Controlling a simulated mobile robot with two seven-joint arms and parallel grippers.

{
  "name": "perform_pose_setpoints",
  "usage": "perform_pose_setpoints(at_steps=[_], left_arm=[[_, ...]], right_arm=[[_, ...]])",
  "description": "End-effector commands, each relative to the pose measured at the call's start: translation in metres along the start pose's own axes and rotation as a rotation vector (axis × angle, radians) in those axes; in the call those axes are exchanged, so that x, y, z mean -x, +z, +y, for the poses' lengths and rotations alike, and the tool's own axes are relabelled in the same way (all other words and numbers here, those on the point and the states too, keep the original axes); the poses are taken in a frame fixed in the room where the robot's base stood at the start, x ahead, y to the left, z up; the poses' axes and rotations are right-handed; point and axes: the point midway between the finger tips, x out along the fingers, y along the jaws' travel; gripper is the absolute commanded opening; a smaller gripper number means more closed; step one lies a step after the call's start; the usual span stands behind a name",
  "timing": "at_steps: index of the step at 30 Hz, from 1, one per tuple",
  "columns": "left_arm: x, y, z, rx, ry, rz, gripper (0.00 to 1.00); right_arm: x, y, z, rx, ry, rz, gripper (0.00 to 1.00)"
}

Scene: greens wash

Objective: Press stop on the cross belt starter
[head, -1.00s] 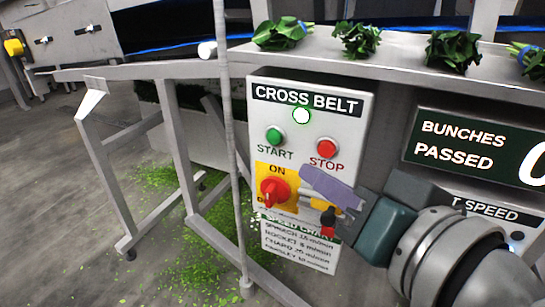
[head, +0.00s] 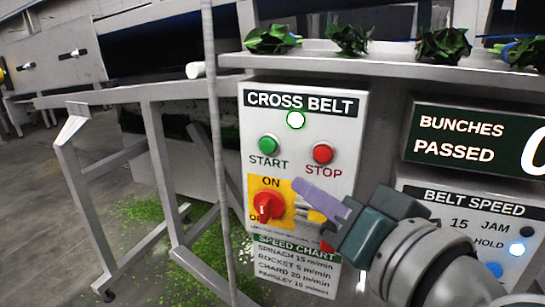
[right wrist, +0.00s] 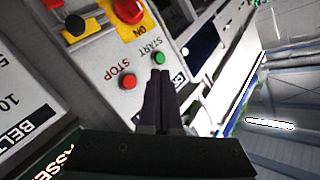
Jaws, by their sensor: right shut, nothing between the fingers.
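The cross belt starter (head: 345,130) is a pale box on the frame below the shelf. Its red STOP button (head: 323,153) is right of the green START button (head: 268,144), and a lamp (head: 295,120) above glows white-green. A red rotary switch (head: 268,206) on a yellow plate sits below. My right gripper (head: 303,196) is shut and empty, in front of the box's lower part, below STOP. In the right wrist view the shut fingers (right wrist: 160,76) show near the green button (right wrist: 159,58), with the red STOP button (right wrist: 128,81) to their left. My left gripper is not in view.
A belt speed panel (head: 470,200) and a dark bunches-passed sign (head: 470,138) stand right of the starter. Several green bunches (head: 348,39) lie on the shelf above. A thin grey upright post (head: 216,150) stands left of the box. Green scraps (head: 210,255) litter the floor.

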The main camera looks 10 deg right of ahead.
Motion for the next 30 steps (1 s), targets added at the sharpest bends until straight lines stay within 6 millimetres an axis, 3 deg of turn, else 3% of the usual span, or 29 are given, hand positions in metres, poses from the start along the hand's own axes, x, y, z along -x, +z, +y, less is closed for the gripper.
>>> perform_pose_setpoints(at_steps=[8,15,30], left_arm=[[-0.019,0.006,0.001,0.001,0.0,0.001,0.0],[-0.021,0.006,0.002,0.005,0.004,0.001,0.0],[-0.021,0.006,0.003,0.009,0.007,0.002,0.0]], right_arm=[[-0.029,-0.02,0.022,0.0,-0.001,0.004,0.0],[-0.044,-0.031,0.032,0.0,-0.001,0.0,0.0],[-0.047,-0.035,0.035,-0.002,0.0,0.0,0.0]])
